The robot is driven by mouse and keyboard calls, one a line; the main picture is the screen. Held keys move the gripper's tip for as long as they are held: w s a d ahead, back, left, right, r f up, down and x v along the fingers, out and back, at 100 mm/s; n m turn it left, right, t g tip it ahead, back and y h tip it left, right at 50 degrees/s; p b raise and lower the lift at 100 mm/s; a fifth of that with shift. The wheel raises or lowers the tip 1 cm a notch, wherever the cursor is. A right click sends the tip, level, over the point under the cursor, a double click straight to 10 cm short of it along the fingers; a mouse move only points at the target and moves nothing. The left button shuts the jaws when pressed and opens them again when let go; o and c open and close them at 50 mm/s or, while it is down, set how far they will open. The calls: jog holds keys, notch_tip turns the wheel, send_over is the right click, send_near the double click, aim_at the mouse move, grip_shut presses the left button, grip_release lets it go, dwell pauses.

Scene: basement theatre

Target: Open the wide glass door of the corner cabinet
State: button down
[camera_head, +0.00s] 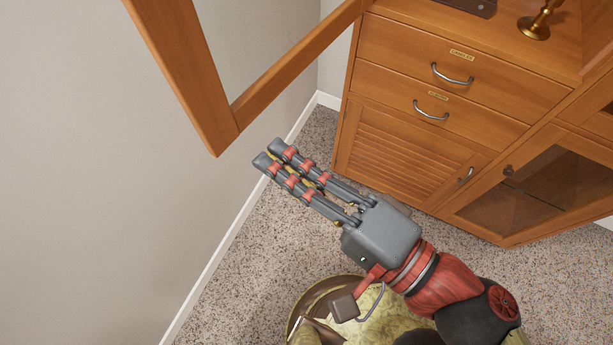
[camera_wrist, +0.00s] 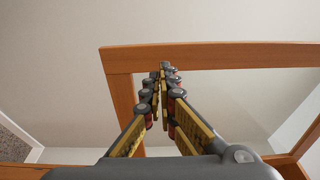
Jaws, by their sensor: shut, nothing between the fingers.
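A wood-framed glass door (camera_head: 185,75) stands swung out from the corner cabinet (camera_head: 440,120) at the upper left of the head view. Its lower corner hangs over the carpet near the wall. In the wrist view its frame (camera_wrist: 230,54) runs across beyond my fingers, with clear glass inside it. My gripper (camera_head: 268,154) is shut and empty, just below and right of that door corner in the head view. In the wrist view my fingertips (camera_wrist: 163,72) overlap the frame's corner area. I cannot tell whether they touch it. The door's handle and hinges are not visible.
The cabinet has two drawers (camera_head: 450,78) with metal handles, a closed louvred door (camera_head: 405,150) and a lower glass door (camera_head: 540,190). A brass candlestick (camera_head: 535,25) stands on top. The wall (camera_head: 100,180) is close on the left. A round greenish object (camera_head: 330,300) sits below my arm.

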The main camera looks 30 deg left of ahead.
jog(key=shift+s+d+f, duration=0.1)
jog(key=shift+s+d, duration=0.15)
jog(key=shift+d, duration=0.75)
jog(key=shift+s+d, duration=0.2)
jog(key=shift+d, duration=0.8)
